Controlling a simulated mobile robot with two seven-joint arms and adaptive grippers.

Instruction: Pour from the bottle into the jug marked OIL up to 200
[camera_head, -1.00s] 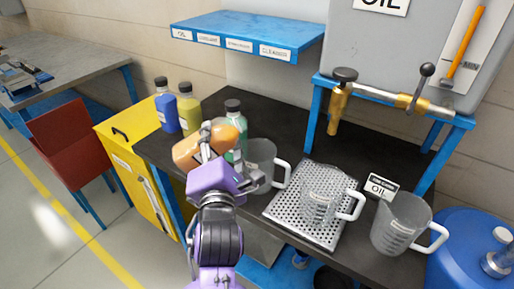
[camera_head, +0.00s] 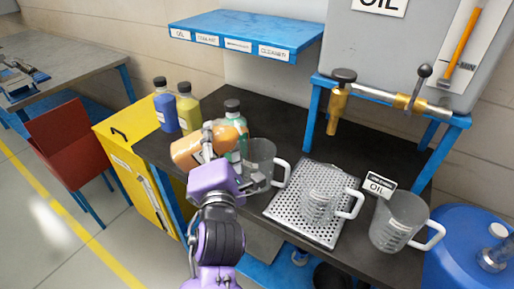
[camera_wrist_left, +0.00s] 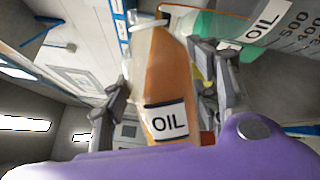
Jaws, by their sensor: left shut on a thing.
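My left gripper (camera_head: 208,142) is shut on an orange bottle (camera_head: 186,153) and holds it strongly tilted, almost lying, above the table's left part. In the left wrist view the bottle (camera_wrist_left: 165,80) carries an OIL label and sits between the fingers. Its neck end points toward a clear jug (camera_head: 262,153). That jug (camera_wrist_left: 285,40) shows an OIL label and a printed scale in the wrist view. The bottle's mouth and the jug's inside are partly hidden, so I cannot tell whether liquid flows or its level. My right gripper is out of view.
A green bottle (camera_head: 233,112) stands close behind the held bottle. Blue (camera_head: 166,113) and yellow-green (camera_head: 188,112) bottles stand further left. A clear jug (camera_head: 318,192) stands on a perforated tray (camera_head: 285,210); another (camera_head: 398,222) stands right, by an OIL tag (camera_head: 379,186). A brass tap (camera_head: 338,105) overhangs behind.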

